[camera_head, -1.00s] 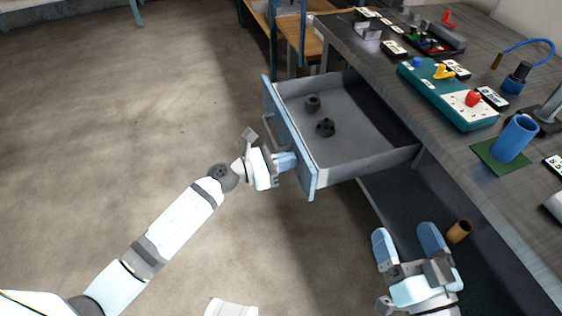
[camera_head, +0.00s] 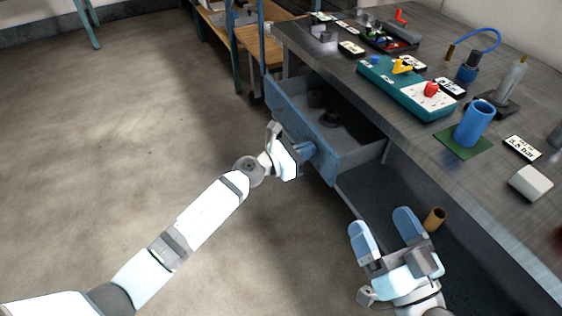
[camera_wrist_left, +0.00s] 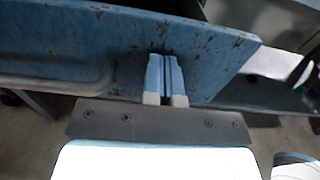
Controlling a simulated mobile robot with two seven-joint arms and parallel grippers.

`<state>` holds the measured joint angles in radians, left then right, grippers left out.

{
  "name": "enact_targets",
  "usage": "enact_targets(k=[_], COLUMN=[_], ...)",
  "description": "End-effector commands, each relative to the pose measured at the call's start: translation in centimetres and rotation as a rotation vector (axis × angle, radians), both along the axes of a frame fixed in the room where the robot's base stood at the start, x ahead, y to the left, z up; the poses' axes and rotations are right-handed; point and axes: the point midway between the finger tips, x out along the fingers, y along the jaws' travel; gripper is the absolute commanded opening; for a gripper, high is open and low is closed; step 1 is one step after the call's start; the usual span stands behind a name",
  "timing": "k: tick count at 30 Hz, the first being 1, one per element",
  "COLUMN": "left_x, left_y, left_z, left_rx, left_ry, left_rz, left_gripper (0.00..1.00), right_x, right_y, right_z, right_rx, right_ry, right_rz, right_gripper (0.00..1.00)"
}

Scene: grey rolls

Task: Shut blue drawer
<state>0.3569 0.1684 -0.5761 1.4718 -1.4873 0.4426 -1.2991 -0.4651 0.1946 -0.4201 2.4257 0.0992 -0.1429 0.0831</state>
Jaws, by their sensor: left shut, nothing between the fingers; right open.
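The blue drawer (camera_head: 297,128) is partly open under the grey workbench; its grey inside and two dark round parts (camera_head: 322,100) show. My left gripper (camera_head: 308,149) is shut and empty, with its fingertips at the drawer's blue front. In the left wrist view the closed fingers (camera_wrist_left: 165,75) point at the scratched blue front (camera_wrist_left: 200,45), beside the grey handle (camera_wrist_left: 60,82); they appear to touch it. My right gripper (camera_head: 383,228) is open and empty, to the right of and below the drawer.
The workbench top (camera_head: 400,130) holds a teal box (camera_head: 385,82) with coloured knobs, a blue cup (camera_head: 474,124) on a green mat and several labels. A brown cylinder (camera_head: 434,219) stands on the lower shelf near my right gripper. The floor at left is clear.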

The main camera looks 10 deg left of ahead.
Motion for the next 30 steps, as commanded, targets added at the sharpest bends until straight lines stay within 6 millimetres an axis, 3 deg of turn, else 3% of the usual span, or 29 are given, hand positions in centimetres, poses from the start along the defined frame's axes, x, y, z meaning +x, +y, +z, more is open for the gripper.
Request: enact_targets(k=[6, 15, 22, 30], left_x=[3.5, 7.2, 8.8, 9.5], left_y=[-5.3, -10.8, -13.1, -14.0], left_z=[-0.4, -0.4, -0.2, 0.1], left_rx=[0.0, 0.001, 0.0, 0.0], left_ry=[-0.002, -0.002, 0.0, -0.002], left_rz=[-0.002, -0.001, 0.0, 0.002], left_gripper=[0.0, 0.0, 0.0, 0.0], right_x=[0.2, 0.4, 0.4, 0.3], right_y=[0.4, 0.7, 0.9, 0.9], right_z=[-2.7, -7.1, -9.2, -9.8], right_rx=[-0.038, -0.104, -0.141, -0.154], right_ry=[0.069, 0.193, 0.257, 0.282], right_rz=[0.029, 0.068, 0.091, 0.101], right_gripper=[0.86, 0.86, 0.86, 0.86])
